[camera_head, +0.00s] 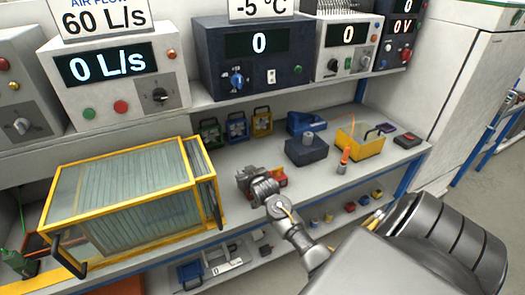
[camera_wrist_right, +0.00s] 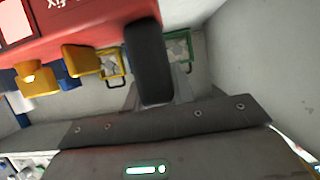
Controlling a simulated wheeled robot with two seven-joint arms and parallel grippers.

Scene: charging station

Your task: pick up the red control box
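A red box (camera_wrist_right: 75,22) with white lettering fills the upper left of the right wrist view, very close to the camera. In the head view a small red part (camera_head: 279,177) shows behind my right gripper (camera_head: 256,184) on the workbench; the rest is hidden by the gripper. In the right wrist view one dark finger (camera_wrist_right: 150,65) lies at the box's right end, touching or nearly touching it. The other finger cannot be made out, so I cannot tell whether the gripper is closed on the box. My left gripper is not in view.
A yellow-framed glass case (camera_head: 135,190) stands left on the workbench (camera_head: 232,157). A dark blue box (camera_head: 306,149) and a yellow bin (camera_head: 361,141) stand to the right. Small coloured cases (camera_head: 237,127) line the back. Instruments stand on the shelf (camera_head: 205,97) above.

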